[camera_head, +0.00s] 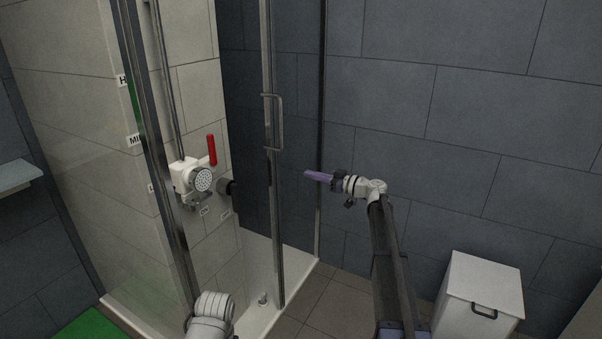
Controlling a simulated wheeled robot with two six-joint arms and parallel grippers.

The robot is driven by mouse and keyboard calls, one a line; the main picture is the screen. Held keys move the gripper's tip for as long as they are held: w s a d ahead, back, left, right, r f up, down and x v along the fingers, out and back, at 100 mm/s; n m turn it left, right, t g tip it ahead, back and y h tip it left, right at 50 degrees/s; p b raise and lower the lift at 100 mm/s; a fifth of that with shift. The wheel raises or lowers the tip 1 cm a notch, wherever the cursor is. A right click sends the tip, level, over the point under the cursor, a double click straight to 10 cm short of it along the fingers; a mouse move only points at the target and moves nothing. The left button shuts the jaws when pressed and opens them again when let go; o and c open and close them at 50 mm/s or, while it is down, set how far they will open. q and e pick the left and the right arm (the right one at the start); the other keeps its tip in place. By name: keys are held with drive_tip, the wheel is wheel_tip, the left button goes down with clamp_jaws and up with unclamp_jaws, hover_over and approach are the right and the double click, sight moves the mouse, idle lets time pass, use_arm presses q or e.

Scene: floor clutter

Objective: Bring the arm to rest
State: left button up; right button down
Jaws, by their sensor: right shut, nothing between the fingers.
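My right arm (385,250) rises from the lower right, and its wrist bends to the left. My right gripper (312,174), with purple fingers, points left and is shut and empty. It is in front of the dark tiled wall, close to the shower's edge post in the picture. I cannot tell how far it is from the glass. A white joint of my left arm (211,312) shows at the bottom; my left gripper is not in view.
A glass shower door with a metal handle (279,122) stands left of my right gripper. Inside are a white shower unit (188,179) and a red lever (212,150). A white bin (480,300) stands at lower right. A green mat (92,326) lies at lower left.

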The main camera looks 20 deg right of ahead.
drive_tip(key=shift+v, duration=0.85)
drive_tip(key=shift+a, duration=0.1)
drive_tip(key=s+a+f+m+g+h+p, duration=0.15)
drive_tip(key=s+a+g+p, duration=0.45)
drive_tip(key=s+a, duration=0.6)
drive_tip(key=s+a+f+n+g+h+p, duration=0.1)
drive_tip(key=s+a+g+h+p, duration=0.25)
drive_tip(key=s+a+p, duration=0.85)
drive_tip(key=s+r+m+g+h+p, duration=0.1)
drive_tip(key=s+h, duration=0.3)
drive_tip(key=s, duration=0.6)
drive_tip(key=s+a+r+m+g+h+p, duration=0.1)
drive_tip(key=s+r+m+g+h+p, duration=0.1)
drive_tip(key=s, duration=0.8)
drive_tip(key=r+m+h+p, duration=0.1)
drive_tip(key=m+h+p, duration=0.1)
drive_tip(key=h, duration=0.1)
drive_tip(key=shift+s, duration=0.2)
drive_tip(key=shift+a, duration=0.1)
